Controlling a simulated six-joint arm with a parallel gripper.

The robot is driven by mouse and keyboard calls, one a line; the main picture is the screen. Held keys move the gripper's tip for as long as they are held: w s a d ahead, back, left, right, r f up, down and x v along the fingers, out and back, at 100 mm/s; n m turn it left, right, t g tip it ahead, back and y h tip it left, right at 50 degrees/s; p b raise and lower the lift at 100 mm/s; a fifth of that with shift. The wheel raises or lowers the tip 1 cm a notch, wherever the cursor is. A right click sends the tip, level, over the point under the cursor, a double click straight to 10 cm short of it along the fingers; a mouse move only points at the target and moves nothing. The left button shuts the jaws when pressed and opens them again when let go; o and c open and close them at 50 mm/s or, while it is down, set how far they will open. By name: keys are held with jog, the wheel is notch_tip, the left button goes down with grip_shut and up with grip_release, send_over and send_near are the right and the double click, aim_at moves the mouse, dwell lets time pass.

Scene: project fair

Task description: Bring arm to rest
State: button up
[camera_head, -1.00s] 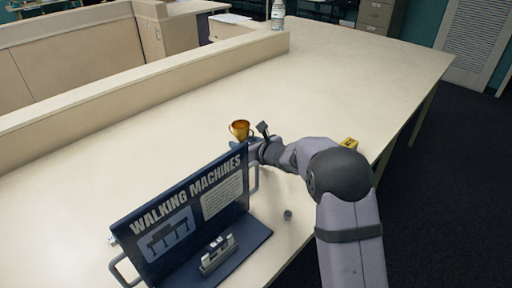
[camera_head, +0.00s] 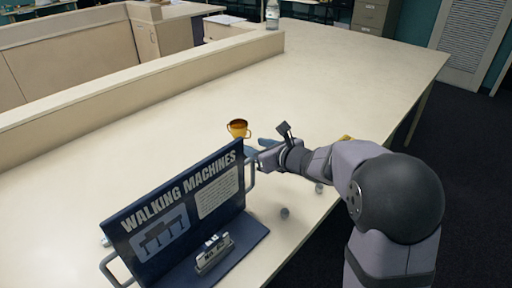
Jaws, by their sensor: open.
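My gripper (camera_head: 262,160) is at the right edge of the dark blue "WALKING MACHINES" display board (camera_head: 190,195), above the table. Its fingers are partly hidden behind the board and its side handle, and what shows of it looks empty. My arm reaches in from the lower right. A gold two-handled cup (camera_head: 239,129) stands upright on the table just beyond the gripper, apart from it. A blue object (camera_head: 268,143) lies beside the gripper, partly hidden.
The board's base carries a small grey model (camera_head: 213,254). Small grey balls (camera_head: 284,212) lie on the table (camera_head: 340,80) right of the board. A yellow item (camera_head: 346,137) is mostly hidden behind my arm. A bottle (camera_head: 272,15) stands far back. The table's far middle is clear.

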dwell(0.4)
jog(key=s+d+r+n+g+h+p, duration=0.15)
jog(key=s+r+n+g+p, duration=0.3)
jog(key=n, duration=0.55)
jog(key=s+f+n, duration=0.2)
jog(key=s+n, duration=0.1)
jog(key=s, duration=0.1)
jog(key=s+d+f+n+g+h+p, duration=0.1)
jog(key=s+f+n, duration=0.1)
jog(key=s, duration=0.3)
jog(key=s+d+f+n+g+p, duration=0.1)
jog(key=s+f+n, duration=0.1)
jog(key=s+n, duration=0.2)
jog(key=shift+s+d+f+n+g+h, duration=0.1)
jog(key=shift+s+n+g+h, duration=0.1)
jog(key=shift+s, duration=0.15)
jog(key=shift+s+d+f+n+g+h, duration=0.1)
jog(key=shift+s+n+h, duration=0.1)
jog(key=shift+s, duration=0.15)
jog(key=s+d+f+n+g+h, duration=0.2)
jog(key=s+d+f+n, duration=0.1)
jog(key=s, duration=0.5)
jog(key=s+d+f+n+g+h, duration=0.2)
jog(key=s+d+f+n, duration=0.1)
jog(key=s+n, duration=0.3)
jog(key=shift+s+d+n+p, duration=0.4)
jog(key=shift+s+d, duration=0.5)
jog(key=shift+s, duration=0.2)
